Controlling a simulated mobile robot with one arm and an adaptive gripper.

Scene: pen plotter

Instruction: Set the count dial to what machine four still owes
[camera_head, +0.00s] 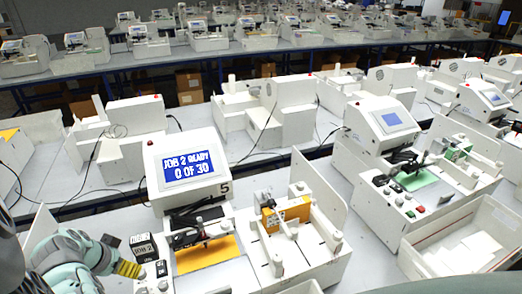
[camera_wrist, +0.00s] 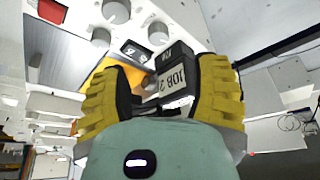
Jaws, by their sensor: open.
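My gripper (camera_wrist: 160,95) is open, its yellow ribbed fingers apart near a dark block labelled JOB 2 (camera_wrist: 174,79). I cannot tell whether either finger touches it. A yellow finger of it shows in the head view (camera_head: 128,268), at the left of the near machine (camera_head: 165,208). That machine bears a 5, and its screen (camera_head: 190,167) reads JOB 2 READY, 0 OF 30. Pale round knobs (camera_wrist: 158,33) stand beyond my fingers in the wrist view; which is the count dial I cannot tell. No label for machine four is readable.
Another machine with a blue screen (camera_head: 394,119) stands to the right, its screen text unreadable. A white bin with paper (camera_head: 462,255) stands front right. An orange block (camera_head: 293,210) sits in the near machine's side tray. Cables and more machines fill the benches behind.

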